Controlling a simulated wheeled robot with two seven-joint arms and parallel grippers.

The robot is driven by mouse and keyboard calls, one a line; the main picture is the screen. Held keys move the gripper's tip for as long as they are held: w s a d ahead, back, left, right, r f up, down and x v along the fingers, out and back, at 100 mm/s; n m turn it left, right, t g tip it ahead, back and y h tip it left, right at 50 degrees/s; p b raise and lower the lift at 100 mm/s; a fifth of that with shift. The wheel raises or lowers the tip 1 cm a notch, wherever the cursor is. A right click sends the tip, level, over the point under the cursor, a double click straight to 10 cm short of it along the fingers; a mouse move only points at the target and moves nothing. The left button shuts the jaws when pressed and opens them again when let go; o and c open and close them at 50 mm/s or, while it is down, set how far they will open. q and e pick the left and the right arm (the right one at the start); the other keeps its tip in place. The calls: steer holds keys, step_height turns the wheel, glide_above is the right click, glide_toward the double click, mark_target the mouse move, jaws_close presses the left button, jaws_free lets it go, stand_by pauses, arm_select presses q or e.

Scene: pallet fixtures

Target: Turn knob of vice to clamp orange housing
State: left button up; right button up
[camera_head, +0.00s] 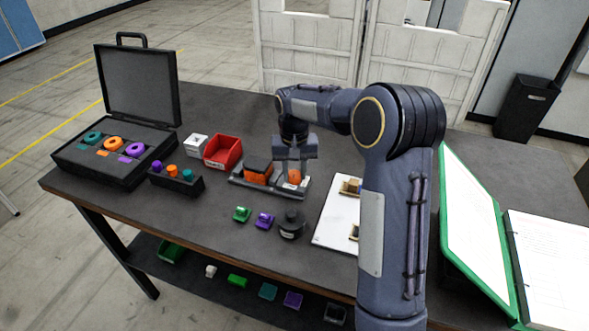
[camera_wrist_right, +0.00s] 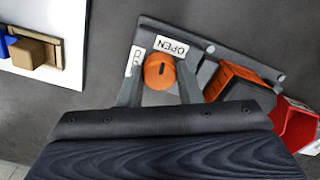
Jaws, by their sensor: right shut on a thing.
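The vice (camera_head: 241,181) stands on the dark table, with an orange housing (camera_head: 258,174) between its jaws. In the right wrist view the housing (camera_wrist_right: 231,79) lies to the right of the knob, and I cannot tell how tightly it is held. My right gripper (camera_wrist_right: 158,86) is shut on the knob, one finger on each side. In the head view the knob (camera_head: 294,177) shows below my right gripper (camera_head: 294,165). My left gripper is not in view.
A red bin (camera_head: 222,150) and white block (camera_head: 196,145) stand left of the vice. An open black case (camera_head: 70,163) is farther left. Green (camera_head: 242,214) and purple (camera_head: 264,220) parts and a dark round object (camera_head: 291,225) lie in front. A white board (camera_head: 330,226) lies right.

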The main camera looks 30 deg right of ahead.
mark_target(294, 174)
steer(key=n+p, duration=0.1)
steer(key=n, duration=0.3)
steer(key=shift+r, duration=0.1)
steer(key=n, duration=0.4)
steer(key=shift+p, duration=0.4)
steer(key=n, duration=0.4)
steer(key=shift+n+p, duration=0.3)
steer(key=shift+p, duration=0.1)
steer(key=shift+n, duration=1.6)
steer(key=shift+n+p, duration=0.3)
steer(key=o, duration=1)
steer(key=shift+c, duration=0.2)
step_height(294, 174, up, 8)
steer(key=shift+f+b, duration=0.15)
steer(key=shift+b, duration=0.2)
